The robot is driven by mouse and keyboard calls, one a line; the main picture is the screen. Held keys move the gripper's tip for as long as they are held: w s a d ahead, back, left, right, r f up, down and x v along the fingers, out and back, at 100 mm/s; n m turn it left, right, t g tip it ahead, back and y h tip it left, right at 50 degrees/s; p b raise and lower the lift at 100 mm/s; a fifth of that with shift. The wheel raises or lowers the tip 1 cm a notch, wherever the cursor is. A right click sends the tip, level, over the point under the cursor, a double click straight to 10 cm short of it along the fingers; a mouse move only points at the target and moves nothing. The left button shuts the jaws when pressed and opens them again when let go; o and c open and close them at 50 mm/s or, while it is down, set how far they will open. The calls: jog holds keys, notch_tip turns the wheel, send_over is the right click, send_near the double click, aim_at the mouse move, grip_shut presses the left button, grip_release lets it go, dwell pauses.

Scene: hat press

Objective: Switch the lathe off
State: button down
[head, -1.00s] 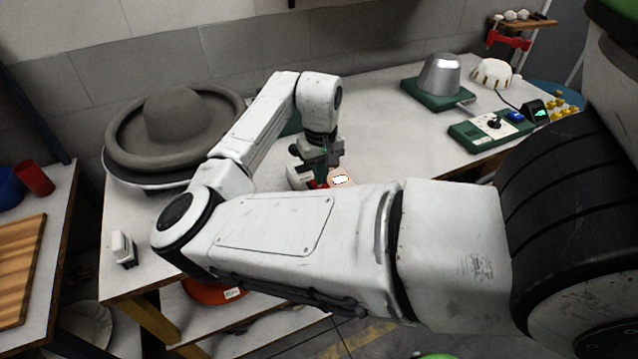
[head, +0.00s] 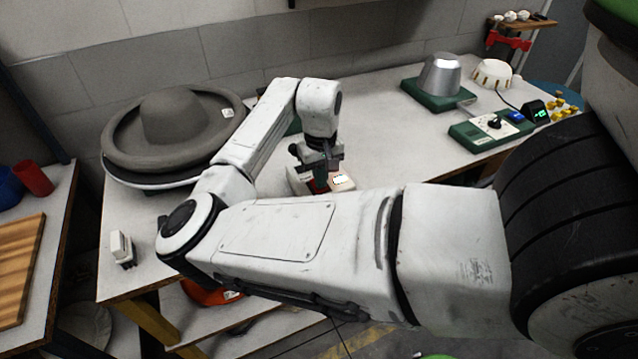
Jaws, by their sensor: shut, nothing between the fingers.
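A large grey wide-brimmed hat (head: 165,118) sits on a round pale disc (head: 150,181) at the left back of the table; this looks like the lathe. A small white tag shows on the right of the brim. A pale box with a red part and a small bright panel (head: 341,183) stands near the table's middle, probably the switch box. My gripper (head: 322,183) is shut and empty, pointing down at the red part of this box. I cannot tell whether it touches. My wrist and forearm hide much of the box and the switch itself.
A green control box with a dial (head: 480,137) and a metal block on a green base (head: 440,78) stand at the right. A small white device (head: 122,248) is at the table's front left. The table between the box and the metal block is clear.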

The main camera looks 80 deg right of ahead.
jog(key=shift+f, duration=0.15)
notch_tip(320, 180, up, 7)
jog(key=p, duration=0.7)
dwell(0.3)
dwell(0.5)
